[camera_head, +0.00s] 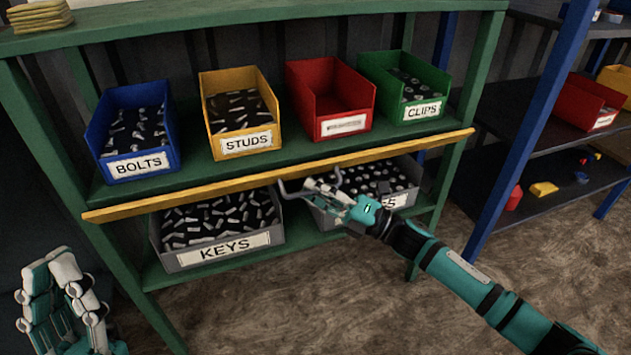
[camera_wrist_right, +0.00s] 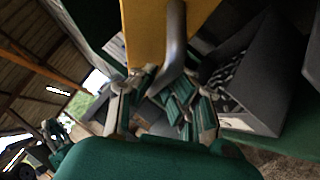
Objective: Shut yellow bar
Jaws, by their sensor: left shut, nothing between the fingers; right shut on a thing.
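The yellow bar (camera_head: 210,192) runs across the front of the green shelf unit, along the middle shelf's edge. It slopes up to the right in the picture and also shows at the top of the right wrist view (camera_wrist_right: 148,30). A grey bent handle (camera_head: 292,194) sticks out from the bar, and it shows in the right wrist view (camera_wrist_right: 175,50). My right gripper (camera_head: 322,190) is shut on this handle, in front of the lower shelf. My left gripper (camera_head: 48,264) is shut and empty at the lower left, away from the bar.
Blue, yellow, red and green bins stand on the middle shelf (camera_head: 190,183), behind the bar. Grey bins, including a KEYS bin (camera_head: 222,252), sit below. A blue-posted rack (camera_head: 528,130) stands at the right. Open floor (camera_head: 330,300) lies in front.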

